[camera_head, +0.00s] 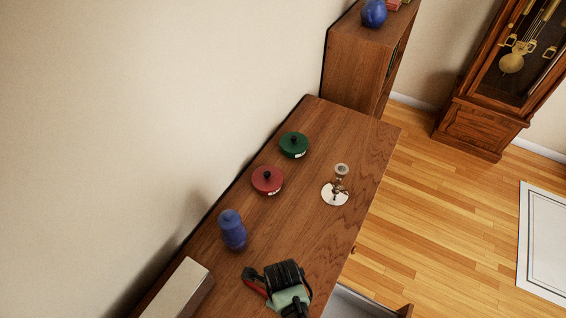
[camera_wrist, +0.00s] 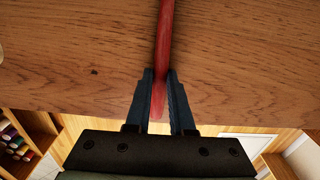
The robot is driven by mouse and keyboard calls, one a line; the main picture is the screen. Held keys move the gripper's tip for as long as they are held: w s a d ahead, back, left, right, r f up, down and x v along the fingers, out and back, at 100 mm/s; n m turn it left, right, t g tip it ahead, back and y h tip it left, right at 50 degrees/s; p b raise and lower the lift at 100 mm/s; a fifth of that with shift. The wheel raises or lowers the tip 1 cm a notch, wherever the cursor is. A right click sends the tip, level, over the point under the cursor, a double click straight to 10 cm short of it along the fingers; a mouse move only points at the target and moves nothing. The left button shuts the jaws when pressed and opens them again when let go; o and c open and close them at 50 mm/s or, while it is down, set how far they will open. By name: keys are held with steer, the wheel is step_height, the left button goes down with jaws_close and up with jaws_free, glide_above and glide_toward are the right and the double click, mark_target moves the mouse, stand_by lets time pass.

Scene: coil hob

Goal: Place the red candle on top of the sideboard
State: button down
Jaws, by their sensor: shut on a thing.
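My gripper (camera_wrist: 160,78) is shut on the red candle (camera_wrist: 165,35). In the wrist view the candle runs from between the fingers up past the top edge of the picture, with the brown wood of the sideboard (camera_wrist: 75,70) behind it. In the head view my gripper (camera_head: 252,279) is over the near part of the sideboard top (camera_head: 345,130), and only a short red piece of the candle (camera_head: 256,288) shows. I cannot tell whether the candle touches the wood.
On the sideboard stand a blue jar (camera_head: 233,232), a red lidded pot (camera_head: 267,181), a green lidded pot (camera_head: 293,145), a silver candlestick (camera_head: 337,190) and a pale box (camera_head: 178,290). The middle is clear. A drawer (camera_head: 360,303) is open at the front.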

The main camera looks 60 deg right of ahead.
steer(key=shift+f, duration=0.15)
steer(key=c, duration=0.8)
jaws_free()
